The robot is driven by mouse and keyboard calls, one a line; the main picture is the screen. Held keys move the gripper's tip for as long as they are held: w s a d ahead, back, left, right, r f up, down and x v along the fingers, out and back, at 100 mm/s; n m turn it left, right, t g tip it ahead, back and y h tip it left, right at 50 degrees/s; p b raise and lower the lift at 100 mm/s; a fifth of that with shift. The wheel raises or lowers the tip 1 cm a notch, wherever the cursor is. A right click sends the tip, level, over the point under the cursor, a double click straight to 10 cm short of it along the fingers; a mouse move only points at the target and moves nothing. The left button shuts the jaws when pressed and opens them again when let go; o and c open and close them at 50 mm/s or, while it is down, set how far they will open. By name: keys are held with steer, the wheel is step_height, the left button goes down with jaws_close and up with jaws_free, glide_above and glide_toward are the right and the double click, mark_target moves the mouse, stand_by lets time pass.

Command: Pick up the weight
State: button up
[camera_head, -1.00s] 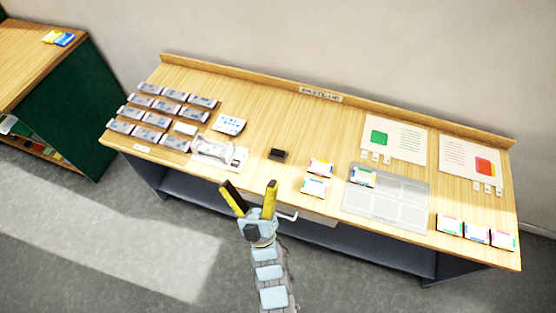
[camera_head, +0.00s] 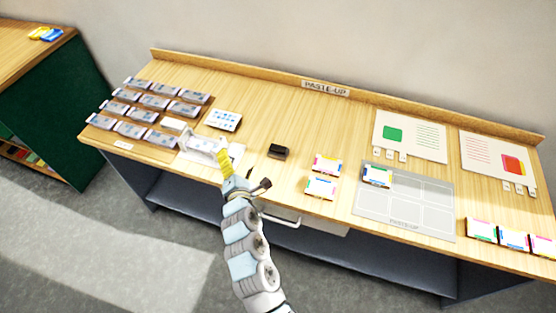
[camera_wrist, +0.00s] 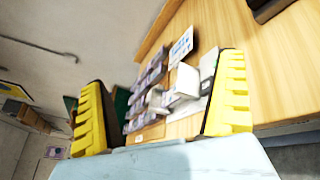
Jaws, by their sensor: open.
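A small black block (camera_head: 278,151), which looks like the weight, sits on the wooden table near its middle, left of two small stacks of colored cards. A dark object, likely the same block, is cut off at the top right of the wrist view (camera_wrist: 268,8). My gripper (camera_head: 245,173) is at the table's front edge, lower left of the block and apart from it. In the wrist view its yellow fingers (camera_wrist: 160,100) are spread wide with nothing held between them.
Rows of grey type trays (camera_head: 152,110) and a white device (camera_head: 205,146) stand to the left. Card stacks (camera_head: 322,187), a grey grid mat (camera_head: 425,225) and two printed sheets (camera_head: 410,136) lie to the right. A raised ledge runs along the back. Wood around the block is clear.

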mark_target(277, 153)
steer(key=d+f+n+g+h+b, duration=0.1)
steer(key=d+f+h+b, duration=0.1)
steer(key=d+f+n+g+h+b, duration=0.1)
steer(key=d+f+h+b, duration=0.1)
steer(key=f+b, duration=0.1)
steer(key=d+f+n+g+h+b, duration=0.1)
steer(key=d+f+n+h+b, duration=0.1)
steer(key=f, duration=0.1)
steer(key=shift+w+b, duration=0.3)
steer(key=shift+s+d+g, duration=0.1)
steer(key=shift+d+g, duration=0.2)
steer(key=shift+g, duration=0.1)
steer(key=shift+h, duration=0.3)
steer(key=b+x, duration=0.3)
steer(key=x, duration=0.8)
steer(key=shift+w+d+f+b, duration=0.1)
steer(key=shift+w+f+b, duration=0.1)
steer(key=shift+b, duration=0.1)
steer(key=shift+w+d, duration=0.15)
steer(key=shift+w, duration=0.2)
steer(key=shift+f+b+x, duration=0.25)
steer(key=shift+b+x, duration=0.9)
steer(key=shift+x, duration=0.6)
steer(key=shift+w+d+f+n+b, duration=0.2)
steer(key=shift+w+d+n+b, duration=0.1)
steer(key=shift+w, duration=0.3)
